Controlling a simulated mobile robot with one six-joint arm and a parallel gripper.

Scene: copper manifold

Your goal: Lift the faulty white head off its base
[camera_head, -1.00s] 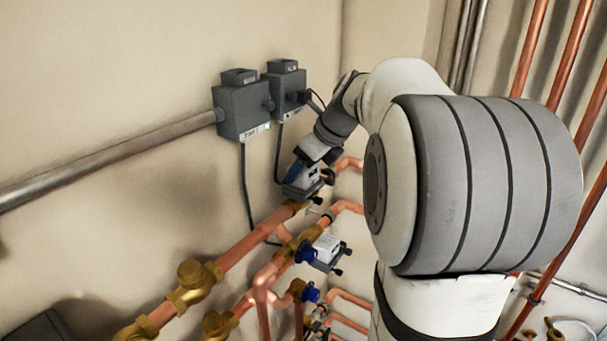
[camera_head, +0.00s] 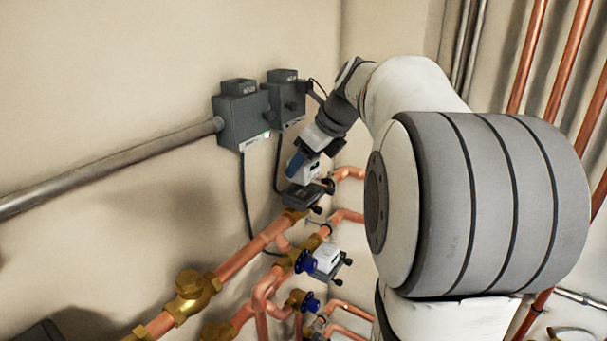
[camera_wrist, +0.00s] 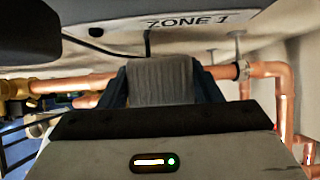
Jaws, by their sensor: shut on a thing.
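The white head (camera_head: 312,170) is in my gripper (camera_head: 302,164), below the grey wall boxes in the head view. Its dark grey base (camera_head: 297,196) stays on the upper copper pipe just below. The head appears to be off the base, with a small gap between them. In the wrist view my gripper (camera_wrist: 160,72) has its dark blue fingers on both sides of a grey ribbed block, which looks like part of the held head (camera_wrist: 160,82). The head's underside is hidden.
A second white head (camera_head: 327,259) sits on the pipe below, beside a blue cap (camera_head: 307,262). Two grey boxes (camera_head: 241,118) hang on the wall with dark cables. The "ZONE 1" label (camera_wrist: 188,20) shows close above in the wrist view. Copper pipes run below and right.

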